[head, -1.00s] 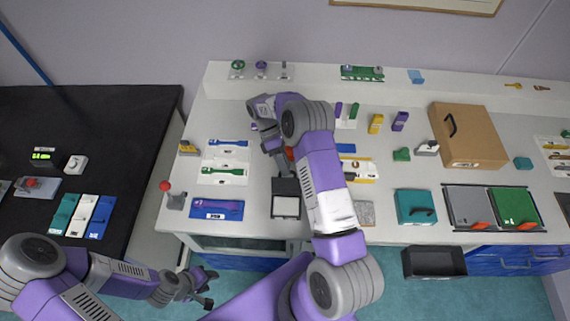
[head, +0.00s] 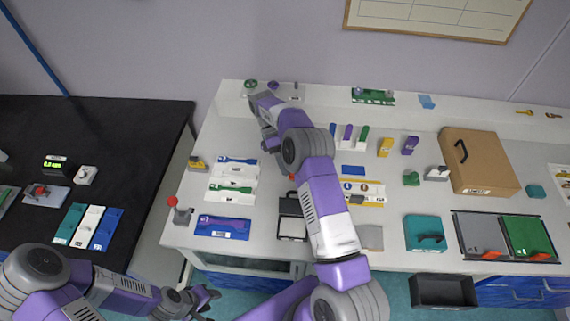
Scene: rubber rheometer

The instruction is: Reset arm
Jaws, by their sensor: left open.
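My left gripper (head: 204,297) is low at the front, off the front edge of the white bench. Its fingers are apart and nothing shows between them. My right arm reaches across the bench toward the back left. My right gripper (head: 268,141) is above the bench near the raised back ledge, partly hidden by its own wrist. I cannot make out its fingers well, and no held object is visible.
The white bench (head: 285,257) holds a blue tray (head: 222,228), a black-framed box (head: 291,228), a teal box (head: 424,233) and a cardboard box (head: 480,165). A red-knobbed lever (head: 173,202) stands at its left front corner. A black table (head: 120,130) is at left.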

